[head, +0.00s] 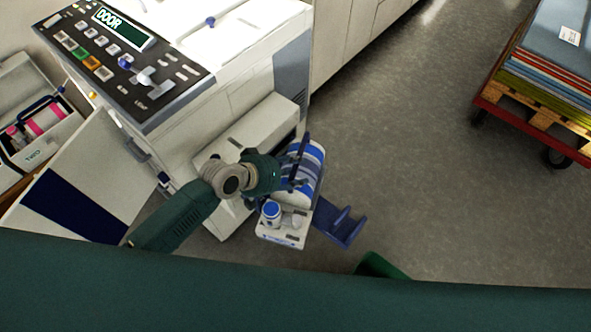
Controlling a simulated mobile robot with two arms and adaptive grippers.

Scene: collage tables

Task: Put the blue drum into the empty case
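The blue drum (316,158), a cylinder with blue and pale stripes, is outside the front of the white printer, beside a dark blue bracket (342,226). Its white end block (284,240) with a blue knob faces me. My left gripper (296,172) is at the drum's left side, its dark fingers overlapping the drum in the picture. I cannot tell whether they touch or grip it. An open pale case (68,142) at the left holds a pink drum (42,120). I see no empty case. My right gripper is out of view.
The white printer (225,75) has a control panel reading DOOR (124,28). Its open door (85,185) swings out at the left, behind my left arm. A red cart (520,125) with stacked paper stands at the right. The grey floor between is clear.

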